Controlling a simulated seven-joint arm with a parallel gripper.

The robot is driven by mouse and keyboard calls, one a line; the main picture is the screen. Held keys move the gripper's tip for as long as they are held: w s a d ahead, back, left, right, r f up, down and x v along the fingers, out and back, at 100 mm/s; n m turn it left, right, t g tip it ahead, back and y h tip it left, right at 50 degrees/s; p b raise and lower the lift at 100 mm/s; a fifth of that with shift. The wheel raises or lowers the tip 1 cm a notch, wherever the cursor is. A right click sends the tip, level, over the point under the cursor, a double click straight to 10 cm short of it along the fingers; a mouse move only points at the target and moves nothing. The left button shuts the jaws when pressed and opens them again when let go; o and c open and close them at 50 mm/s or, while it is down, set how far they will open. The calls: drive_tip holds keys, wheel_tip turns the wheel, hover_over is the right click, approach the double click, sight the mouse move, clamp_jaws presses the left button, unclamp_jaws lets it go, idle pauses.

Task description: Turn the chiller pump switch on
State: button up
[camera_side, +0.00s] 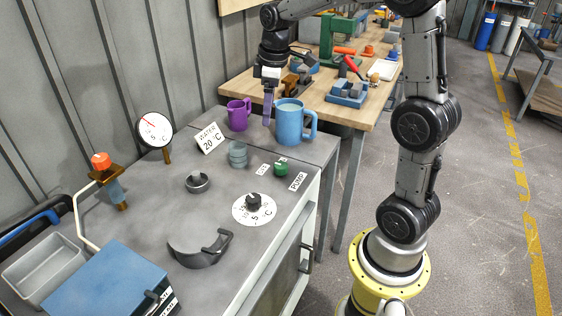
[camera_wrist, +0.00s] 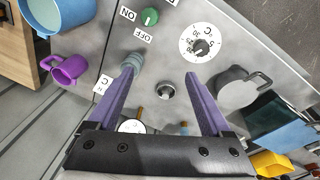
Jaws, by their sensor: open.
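The pump switch is a small green knob (camera_side: 281,169) on the grey bench top, beside a white PUMP label (camera_side: 298,181). In the wrist view the green knob (camera_wrist: 149,17) is near the top edge, with an ON label (camera_wrist: 128,13) on its left and an OFF label (camera_wrist: 144,36) just below it. I cannot tell which label it points to. My gripper (camera_side: 268,108) is raised at the back of the bench, by the mugs and away from the knob. Its purple fingers are apart and empty in the wrist view (camera_wrist: 160,76).
A blue mug (camera_side: 290,124) and a purple mug (camera_side: 238,115) stand near my gripper. A temperature dial (camera_side: 254,204), a ribbed grey-green piece (camera_side: 238,155) and a WATER 20 °C card (camera_side: 209,138) are around the knob.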

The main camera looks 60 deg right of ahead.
drive_tip(key=m+g, duration=0.2)
hover_over(281, 165)
wheel_tip(281, 165, down, 8)
drive_tip(key=shift+y, duration=0.4)
wheel_tip(281, 165, down, 14)
drive_tip(key=shift+r, duration=0.15)
drive_tip(key=shift+c, duration=0.3)
clamp_jaws()
